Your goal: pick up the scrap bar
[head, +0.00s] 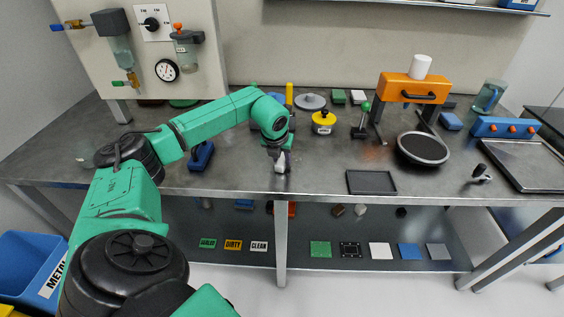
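My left arm reaches over the workbench, and its gripper (279,168) points down near the front edge. A small pale grey piece (281,160) shows at its fingers. I cannot tell whether this piece is the scrap bar or part of the gripper, nor whether the fingers are open or shut. No other thing in view can be clearly made out as the scrap bar. My arm hides part of the bench behind it. My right gripper is not in view.
A dark tray (371,182) lies right of my gripper. A blue block (201,156) lies left. A blue bin (28,268) marked "METAL" stands lower left.

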